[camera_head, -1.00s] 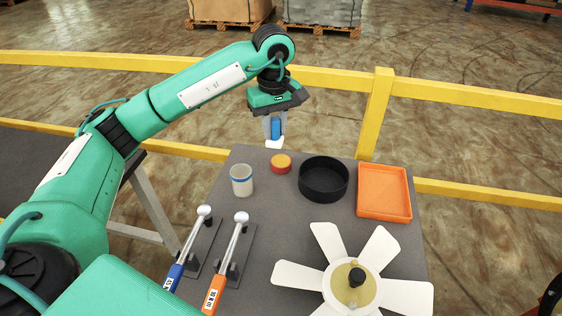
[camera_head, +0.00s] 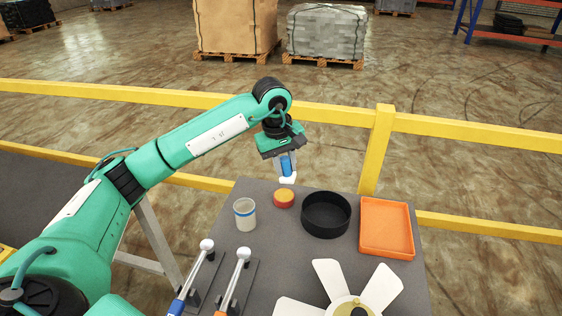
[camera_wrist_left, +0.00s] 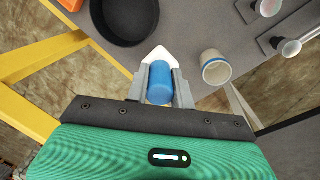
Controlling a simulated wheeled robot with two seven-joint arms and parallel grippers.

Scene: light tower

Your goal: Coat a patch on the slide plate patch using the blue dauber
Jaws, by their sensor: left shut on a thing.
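My left gripper (camera_head: 287,170) is shut on the blue dauber (camera_head: 286,165), a blue cylinder with a white tip pointing down. It hangs over the far edge of the grey table (camera_head: 265,262), just behind a round red and yellow pot (camera_head: 284,198). I cannot tell the tip's height above the table. In the left wrist view the blue dauber (camera_wrist_left: 160,82) sits between the two fingers (camera_wrist_left: 158,85), its white tip showing beyond them. I cannot make out a slide plate patch in either view. My right gripper is not in view.
A beige cup with a blue band (camera_head: 245,214), a black round bowl (camera_head: 326,214) and an orange tray (camera_head: 387,228) stand along the table's far side. Two rods with white balls (camera_head: 207,246) and a white fan (camera_head: 380,288) are nearer. A yellow rail (camera_head: 340,116) runs behind.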

